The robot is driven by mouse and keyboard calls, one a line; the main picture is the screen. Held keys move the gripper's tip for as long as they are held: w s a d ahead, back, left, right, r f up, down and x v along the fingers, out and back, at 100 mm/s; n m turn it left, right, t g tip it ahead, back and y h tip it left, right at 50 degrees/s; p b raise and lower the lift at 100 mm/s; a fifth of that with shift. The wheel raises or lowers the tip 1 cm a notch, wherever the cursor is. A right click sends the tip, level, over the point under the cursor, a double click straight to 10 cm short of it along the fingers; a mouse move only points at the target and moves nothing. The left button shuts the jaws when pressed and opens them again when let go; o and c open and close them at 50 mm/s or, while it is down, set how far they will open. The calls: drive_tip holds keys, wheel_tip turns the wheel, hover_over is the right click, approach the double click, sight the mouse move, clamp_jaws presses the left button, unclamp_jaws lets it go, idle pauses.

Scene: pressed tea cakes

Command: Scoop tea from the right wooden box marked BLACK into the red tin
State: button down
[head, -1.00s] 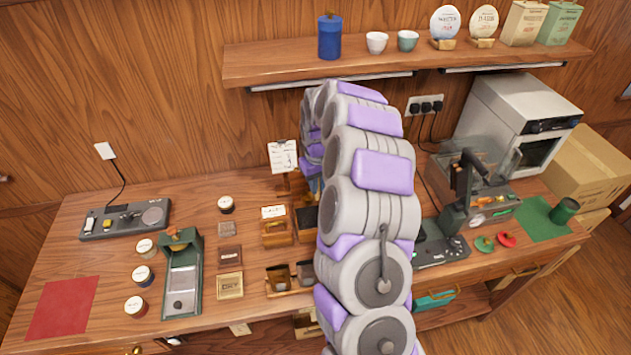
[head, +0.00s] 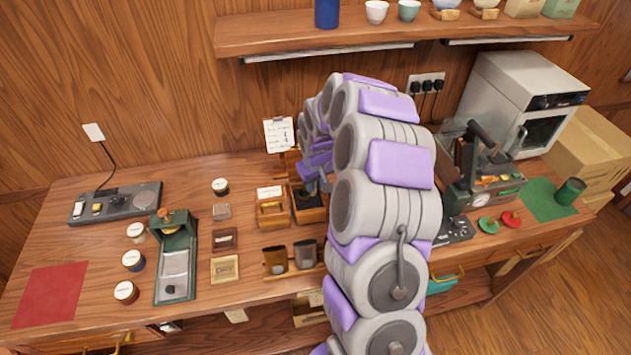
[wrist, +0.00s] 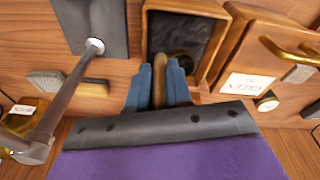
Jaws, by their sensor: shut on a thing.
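The right wooden box (head: 313,216) holds dark tea and stands mid-table. It also shows in the wrist view (wrist: 225,50); its BLACK marking cannot be read. My gripper (head: 312,184) is over this box, partly hidden by my arm. In the wrist view its blue fingers (wrist: 159,88) are shut on the wooden handle of a scoop (wrist: 159,75). The scoop's round dark end reaches inside the box, at the tea; its load cannot be made out.
A second wooden box (head: 272,214) with a white label stands just left of the tea box. Two cups in a wooden holder (head: 290,260) are in front. A green tray device (head: 176,265) stands beside the tins. A red mat (head: 50,293) lies clear at far left.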

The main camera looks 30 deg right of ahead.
drive_tip(key=shift+s+a+f+t+b, duration=0.15)
drive_tip(key=shift+a+f+b, duration=0.15)
drive_tip(key=shift+f+b, duration=0.3)
drive_tip(key=shift+s+a+f+t+b, duration=0.15)
drive_tip(key=shift+a+f+b, duration=0.15)
drive_tip(key=shift+f+b, duration=0.25)
drive_tip(key=shift+d+f+b, duration=0.1)
drive_tip(key=shift+f+b, duration=0.1)
drive_tip(key=shift+b, duration=0.1)
drive_tip(key=shift+s+d, duration=0.1)
drive_tip(key=shift+s, duration=0.2)
drive_tip(key=shift+s+f+b, duration=0.1)
drive_tip(key=shift+s+b, duration=0.25)
drive_tip(key=shift+s, duration=0.1)
drive_tip(key=shift+s+a+r+g+p, duration=0.25)
drive_tip(key=shift+r+g+p, duration=0.2)
drive_tip(key=shift+p, duration=0.55)
wheel_tip(320, 180, up, 12)
drive_tip(key=w+g+p, duration=0.1)
drive_tip(key=p, duration=0.6)
drive_tip(key=shift+w+d+r, duration=0.2)
drive_tip(key=shift+d+r, duration=0.05)
